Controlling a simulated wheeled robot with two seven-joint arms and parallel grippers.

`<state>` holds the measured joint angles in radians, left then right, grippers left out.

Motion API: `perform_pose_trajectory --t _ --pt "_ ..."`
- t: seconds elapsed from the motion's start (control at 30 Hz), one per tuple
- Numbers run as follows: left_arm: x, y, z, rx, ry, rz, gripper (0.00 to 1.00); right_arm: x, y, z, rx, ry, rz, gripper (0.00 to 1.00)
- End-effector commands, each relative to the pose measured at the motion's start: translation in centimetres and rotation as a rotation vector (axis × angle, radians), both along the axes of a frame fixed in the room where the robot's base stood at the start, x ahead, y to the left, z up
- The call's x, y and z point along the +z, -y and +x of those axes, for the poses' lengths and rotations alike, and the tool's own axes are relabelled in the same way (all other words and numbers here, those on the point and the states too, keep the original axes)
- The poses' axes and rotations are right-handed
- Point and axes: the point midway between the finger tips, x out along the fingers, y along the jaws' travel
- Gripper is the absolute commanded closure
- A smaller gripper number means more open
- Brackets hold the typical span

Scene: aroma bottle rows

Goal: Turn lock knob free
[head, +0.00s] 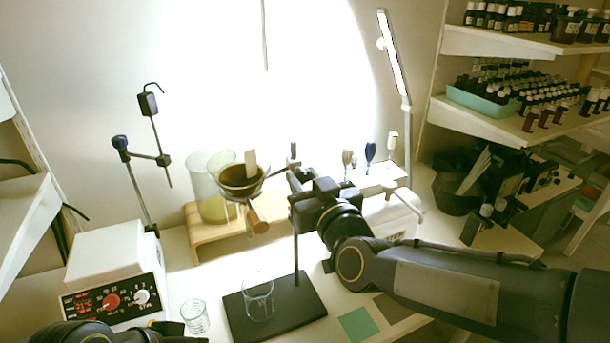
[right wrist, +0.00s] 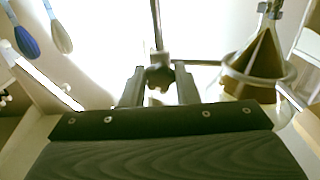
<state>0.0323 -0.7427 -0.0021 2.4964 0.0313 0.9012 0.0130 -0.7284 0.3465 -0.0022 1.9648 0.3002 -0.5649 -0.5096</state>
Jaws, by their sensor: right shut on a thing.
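My right gripper (head: 296,180) reaches in from the right to the upright rod (head: 296,245) of a stand with a black base plate (head: 301,308). In the right wrist view, the gripper (right wrist: 160,88) is shut on the dark lock knob (right wrist: 160,77), which sits on the rod between its two fingers. In the head view my gripper and arm hide most of the knob. Part of my left arm shows at the bottom left edge; its fingertips cannot be made out.
A glass beaker (head: 258,299) stands on the base plate, and a smaller one (head: 195,316) to its left. A hotplate (head: 112,275) stands at left; bottle shelves are at right.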

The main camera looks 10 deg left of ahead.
Motion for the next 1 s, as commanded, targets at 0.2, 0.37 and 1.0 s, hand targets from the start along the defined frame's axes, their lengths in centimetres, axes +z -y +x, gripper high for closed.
perform_pose_trajectory --t 0.2,0.37,1.0 --pt "0.64 0.00 0.00 0.000 0.000 0.000 0.64 0.21 -0.01 -0.02 0.000 0.094 -0.134 0.95" --pt "0.87 0.00 0.01 0.000 0.000 0.000 0.64 0.20 0.00 0.00 0.000 0.142 -0.206 0.95" --pt "1.06 0.00 0.00 0.000 0.000 0.000 0.64 0.18 0.02 0.03 -0.001 0.194 -0.279 0.95"
